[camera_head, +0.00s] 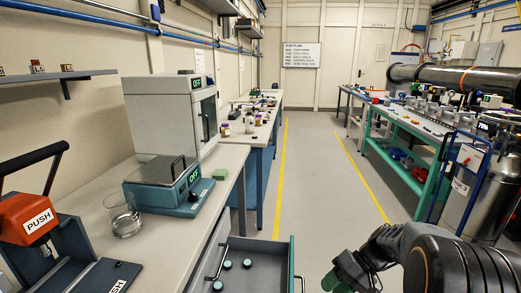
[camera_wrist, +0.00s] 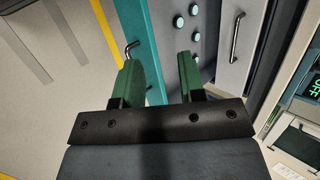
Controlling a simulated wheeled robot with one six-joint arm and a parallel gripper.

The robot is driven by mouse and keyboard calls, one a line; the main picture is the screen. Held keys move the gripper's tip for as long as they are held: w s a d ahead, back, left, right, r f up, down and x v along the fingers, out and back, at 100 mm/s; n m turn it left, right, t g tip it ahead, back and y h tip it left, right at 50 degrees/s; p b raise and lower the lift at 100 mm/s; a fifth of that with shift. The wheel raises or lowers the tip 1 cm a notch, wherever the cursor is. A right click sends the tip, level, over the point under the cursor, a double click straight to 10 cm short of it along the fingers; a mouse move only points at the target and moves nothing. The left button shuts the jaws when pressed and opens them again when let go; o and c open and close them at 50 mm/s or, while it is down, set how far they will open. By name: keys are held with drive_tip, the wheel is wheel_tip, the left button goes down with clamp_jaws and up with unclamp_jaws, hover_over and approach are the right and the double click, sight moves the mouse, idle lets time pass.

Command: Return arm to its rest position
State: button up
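My arm reaches in at the lower right of the head view, with the green fingers of my gripper (camera_head: 345,272) low over the floor, right of an open drawer (camera_head: 291,262). In the wrist view, the two green fingers of my gripper (camera_wrist: 160,62) stand apart with nothing held between them. Beyond them is the teal front of the open drawer (camera_wrist: 143,25) with a metal handle (camera_wrist: 131,46) beside the left fingertip. Whether the finger touches the handle I cannot tell.
Several teal-capped items (camera_head: 227,264) lie in the drawer. A green bench (camera_head: 420,140) stands right. The aisle (camera_head: 320,180) between is clear.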

drive_tip(key=s+a+r+t+h+p, duration=0.1)
drive_tip(key=s+r+h+p, duration=0.2)
drive_tip(key=r+p, duration=0.2)
drive_tip(key=s+a+r+t+h+p, duration=0.1)
drive_tip(key=r+p, duration=0.4)
drive_tip(key=r, duration=0.6)
drive_tip(key=s+a+r+n+t+h+p, duration=0.1)
drive_tip(key=s+r+t+h+p, duration=0.2)
drive_tip(key=r+p, duration=0.3)
wheel_tip(320, 180, up, 3)
drive_tip(key=shift+s+a+f+h, duration=0.1)
drive_tip(key=shift+s+a+h, duration=0.1)
drive_tip(key=shift+s+h, duration=0.7)
drive_tip(key=shift+a, duration=0.15)
